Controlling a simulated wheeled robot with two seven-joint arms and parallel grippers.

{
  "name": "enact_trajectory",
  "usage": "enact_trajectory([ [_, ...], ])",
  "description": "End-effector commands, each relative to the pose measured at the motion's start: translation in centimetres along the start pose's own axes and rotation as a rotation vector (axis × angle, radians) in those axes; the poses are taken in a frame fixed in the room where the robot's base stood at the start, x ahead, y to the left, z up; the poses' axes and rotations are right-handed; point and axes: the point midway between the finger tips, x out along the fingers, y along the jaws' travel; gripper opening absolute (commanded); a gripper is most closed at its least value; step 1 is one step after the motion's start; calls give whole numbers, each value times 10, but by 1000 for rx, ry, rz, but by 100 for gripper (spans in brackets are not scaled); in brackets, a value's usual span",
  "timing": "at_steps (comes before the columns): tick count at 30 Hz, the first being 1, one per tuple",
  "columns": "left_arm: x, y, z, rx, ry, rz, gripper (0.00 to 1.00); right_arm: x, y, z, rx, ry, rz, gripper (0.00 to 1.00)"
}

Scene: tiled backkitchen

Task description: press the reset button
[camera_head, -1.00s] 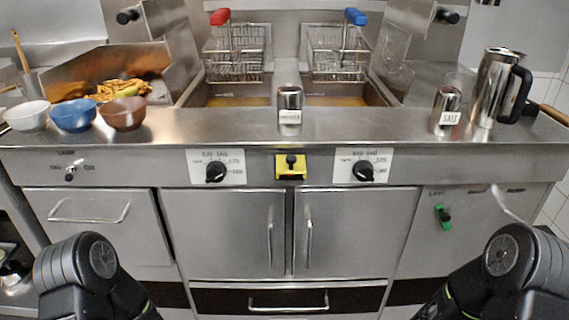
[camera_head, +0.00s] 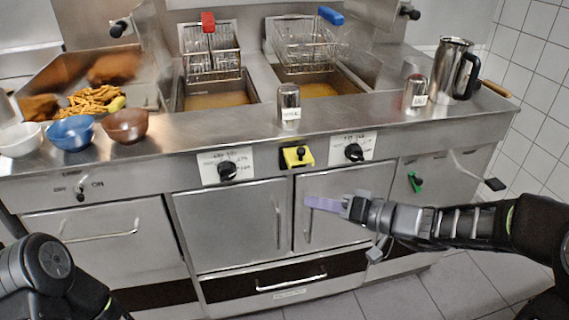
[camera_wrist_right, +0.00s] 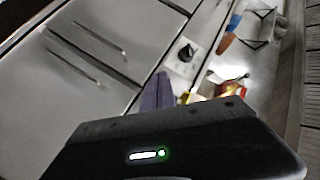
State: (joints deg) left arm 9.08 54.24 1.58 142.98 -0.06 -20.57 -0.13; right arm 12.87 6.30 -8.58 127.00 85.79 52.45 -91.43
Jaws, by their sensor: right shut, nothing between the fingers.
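My right gripper (camera_head: 308,202) is shut and empty, its purple fingers pointing left in front of the right cabinet door. Its fingers also show in the wrist view (camera_wrist_right: 158,92), near a black knob. A yellow plate with a black knob (camera_head: 298,156) sits on the front panel between two dials, above and left of the fingertips and apart from them. A green-backed switch (camera_head: 415,182) is on the right panel, above my right forearm. I cannot read a reset label on any control. My left gripper is out of view.
Two dials, left (camera_head: 227,171) and right (camera_head: 354,153), flank the yellow plate. Above are a steel ledge with bowls (camera_head: 71,132), a shaker (camera_head: 289,107), a salt shaker (camera_head: 416,96) and a steel jug (camera_head: 452,70). A drawer handle (camera_head: 291,283) protrudes below. A dark plug-like piece (camera_head: 495,184) shows at the right.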

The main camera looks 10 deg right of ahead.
Motion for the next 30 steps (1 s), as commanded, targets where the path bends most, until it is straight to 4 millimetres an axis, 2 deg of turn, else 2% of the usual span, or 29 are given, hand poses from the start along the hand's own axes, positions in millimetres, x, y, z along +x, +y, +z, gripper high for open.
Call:
enact_trajectory([
  [3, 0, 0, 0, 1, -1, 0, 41, -1, -19, -11, -121, 49, -77, 0],
  [6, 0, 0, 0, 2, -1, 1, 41, -1, -25, -12, -188, 56, -98, 0],
  [20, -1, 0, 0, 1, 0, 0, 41, 0, -24, -12, -212, 53, -95, 0],
  [30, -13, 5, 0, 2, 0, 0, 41, 18, -17, -29, -211, 50, -95, 0],
])
